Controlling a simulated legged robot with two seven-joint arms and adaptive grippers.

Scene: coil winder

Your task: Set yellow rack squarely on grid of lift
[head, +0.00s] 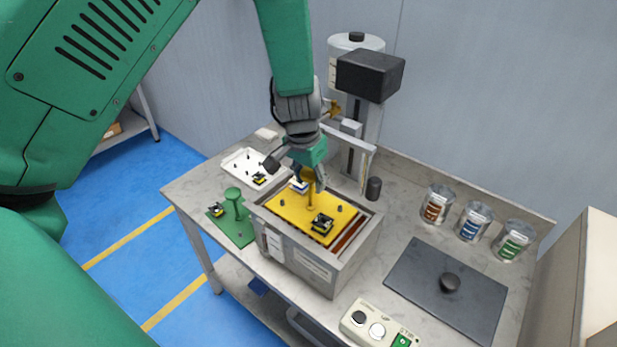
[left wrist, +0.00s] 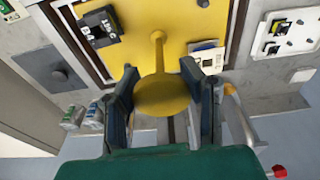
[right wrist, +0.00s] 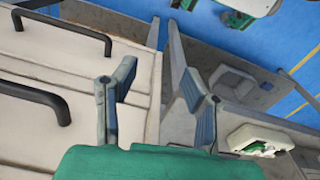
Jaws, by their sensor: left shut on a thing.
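The yellow rack (head: 287,213) is a flat plate with a central post and round knob, lying over the open top of the grey tank (head: 307,273). A black and yellow coil part (head: 322,223) and a blue and white part (head: 299,185) sit on it. My left gripper (head: 312,182) is shut on the knob (left wrist: 162,95), which shows between its fingers in the left wrist view. The lift (head: 358,160) stands behind the tank. Its grid is hidden under the rack, and I cannot tell if they touch. My right gripper (right wrist: 157,90) is open and empty.
A green stand (head: 238,225) and a white tray (head: 243,160) lie left of the tank. A dark lid (head: 420,275), several cans (head: 475,223) and a control box (head: 378,325) are on the right. Drawers with black handles (right wrist: 65,40) are beside my right gripper.

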